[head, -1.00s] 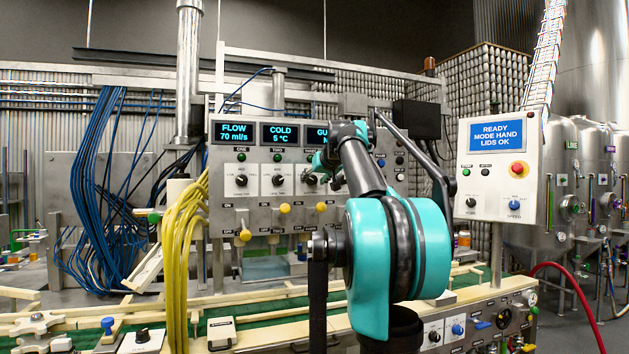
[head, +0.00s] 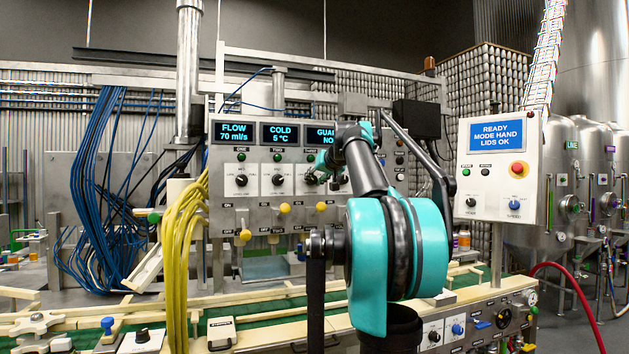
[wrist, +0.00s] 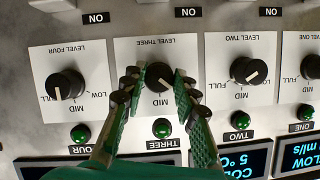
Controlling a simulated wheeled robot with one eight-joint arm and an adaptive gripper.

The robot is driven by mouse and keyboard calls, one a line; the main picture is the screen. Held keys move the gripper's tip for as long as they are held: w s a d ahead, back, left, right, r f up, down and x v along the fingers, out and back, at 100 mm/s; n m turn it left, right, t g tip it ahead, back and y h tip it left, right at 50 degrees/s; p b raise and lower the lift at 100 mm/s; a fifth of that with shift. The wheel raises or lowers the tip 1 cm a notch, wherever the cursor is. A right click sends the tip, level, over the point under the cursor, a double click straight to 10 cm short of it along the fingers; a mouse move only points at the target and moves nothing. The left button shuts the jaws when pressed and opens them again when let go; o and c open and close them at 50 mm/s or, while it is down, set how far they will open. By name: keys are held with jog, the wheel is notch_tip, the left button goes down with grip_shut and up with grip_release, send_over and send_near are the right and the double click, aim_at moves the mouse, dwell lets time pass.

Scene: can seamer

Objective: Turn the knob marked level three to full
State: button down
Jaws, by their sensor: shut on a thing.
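The level three knob (wrist: 158,73) is a round black dial on a white plate, upside down in the wrist view. My gripper (wrist: 160,82) has its green fingers with dark pads on both sides of this knob, shut on it. The white pointer mark points roughly toward the MID label, though the fingers hide the plate's end labels. In the head view my gripper (head: 325,180) is at the third plate of the panel, and my arm hides part of that area.
The level four knob (wrist: 66,84) and level two knob (wrist: 248,71) sit close on either side. Green lamps lie along the row, beside the displays. Yellow knobs (head: 285,208) sit below the plates. Yellow hoses (head: 183,240) hang left of the panel.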

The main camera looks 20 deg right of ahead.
jog(key=m+y, duration=0.1)
jog(key=m, duration=0.1)
jog(key=m+y, duration=0.1)
jog(key=shift+d+m+y, duration=0.2)
jog(key=shift+m+y, duration=0.1)
jog(key=shift+m, duration=0.1)
jog(key=m+y, duration=0.1)
jog(key=m, duration=0.1)
jog(key=m+t+y, duration=0.1)
jog(key=m, duration=0.1)
jog(key=shift+f+t, duration=0.15)
jog(key=shift+t, duration=0.15)
jog(key=m+t+y, duration=0.1)
jog(key=m, duration=0.3)
jog(key=shift+d+f+m, duration=0.1)
jog(key=shift+m, duration=0.3)
jog(key=m+t, duration=0.1)
jog(key=m, duration=0.1)
jog(key=m+t, duration=0.1)
jog(key=m, duration=0.2)
jog(key=shift+f+y, duration=0.15)
jog(key=shift+y, duration=0.15)
jog(key=shift+m+t, duration=0.3)
jog(key=shift+t, duration=0.1)
jog(key=c, duration=1.2)
grip_release()
jog(key=shift+o, duration=0.2)
jog(key=v, duration=1.2)
